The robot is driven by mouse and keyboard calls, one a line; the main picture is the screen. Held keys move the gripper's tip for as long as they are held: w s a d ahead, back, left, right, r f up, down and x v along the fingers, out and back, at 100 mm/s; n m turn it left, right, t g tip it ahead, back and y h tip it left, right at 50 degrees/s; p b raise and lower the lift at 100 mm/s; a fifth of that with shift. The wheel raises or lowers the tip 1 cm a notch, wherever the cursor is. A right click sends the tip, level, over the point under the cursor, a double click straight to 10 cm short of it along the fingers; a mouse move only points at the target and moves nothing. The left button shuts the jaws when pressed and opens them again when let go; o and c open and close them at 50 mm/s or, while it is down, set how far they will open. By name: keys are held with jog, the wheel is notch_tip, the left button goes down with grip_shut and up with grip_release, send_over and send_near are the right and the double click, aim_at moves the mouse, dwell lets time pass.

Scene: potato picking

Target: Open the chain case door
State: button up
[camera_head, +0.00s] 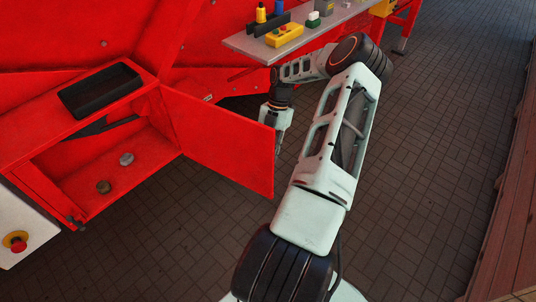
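The chain case door (218,142) is a flat red panel. It stands swung out from the red case (60,203), whose inside shows at the left. My gripper (278,148) is at the door's free edge, on the right side of the panel. The fingers are small and partly hidden behind the door's edge, so I cannot tell whether they are open or shut, or whether they touch the door.
Two round knobs (126,159) sit inside the case. A black tray (100,89) lies on top of it. A grey shelf (330,28) with a yellow control box (284,35) is above my wrist. A red emergency button (17,243) is at lower left. Paved floor (425,150) is free at right.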

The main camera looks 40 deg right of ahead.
jog(key=v, duration=1.2)
jog(key=shift+a, duration=0.15)
dwell(0.3)
